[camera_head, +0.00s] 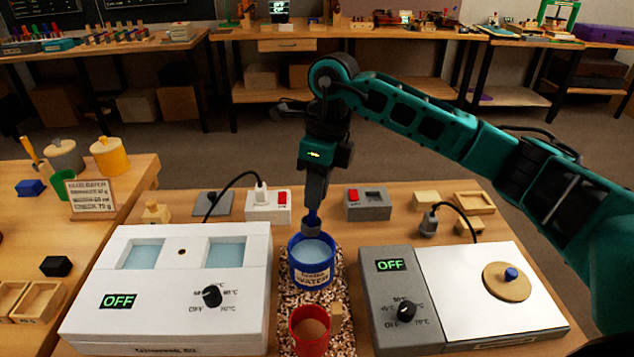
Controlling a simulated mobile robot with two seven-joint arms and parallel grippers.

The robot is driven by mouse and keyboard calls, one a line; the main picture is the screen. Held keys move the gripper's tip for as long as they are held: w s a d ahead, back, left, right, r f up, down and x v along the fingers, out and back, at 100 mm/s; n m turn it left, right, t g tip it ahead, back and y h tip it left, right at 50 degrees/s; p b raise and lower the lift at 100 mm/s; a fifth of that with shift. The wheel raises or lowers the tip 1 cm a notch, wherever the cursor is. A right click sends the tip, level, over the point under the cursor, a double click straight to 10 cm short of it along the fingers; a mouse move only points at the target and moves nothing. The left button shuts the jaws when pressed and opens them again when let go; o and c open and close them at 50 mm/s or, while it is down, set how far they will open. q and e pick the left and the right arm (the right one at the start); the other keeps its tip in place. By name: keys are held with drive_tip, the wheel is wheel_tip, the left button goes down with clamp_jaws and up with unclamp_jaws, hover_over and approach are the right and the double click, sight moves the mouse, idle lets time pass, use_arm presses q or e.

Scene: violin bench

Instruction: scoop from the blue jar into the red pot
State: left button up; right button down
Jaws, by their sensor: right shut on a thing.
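The blue jar (311,278) stands on a pebbled strip in the middle of the bench; its label reads "WATER" and pale blue liquid shows near its rim. The red pot (310,345) stands in front of it, with a wooden handle on its right side and a brownish inside. My left gripper is not in view.
A white water bath (180,285) reading OFF stands left of the strip. A grey and white hotplate (455,295) reading OFF, with a wooden disc on it, stands right. Switch boxes (367,204) and cables lie behind. The pebbled strip (338,290) between the appliances is narrow.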

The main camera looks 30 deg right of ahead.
sight(319, 219)
wheel_tip(319, 219, down, 10)
drive_tip(key=b, duration=0.6)
drive_tip(key=shift+r, duration=0.25)
drive_tip(key=shift+f+b, duration=0.2)
drive_tip(key=shift+b, duration=0.1)
drive_tip(key=shift+f, duration=0.15)
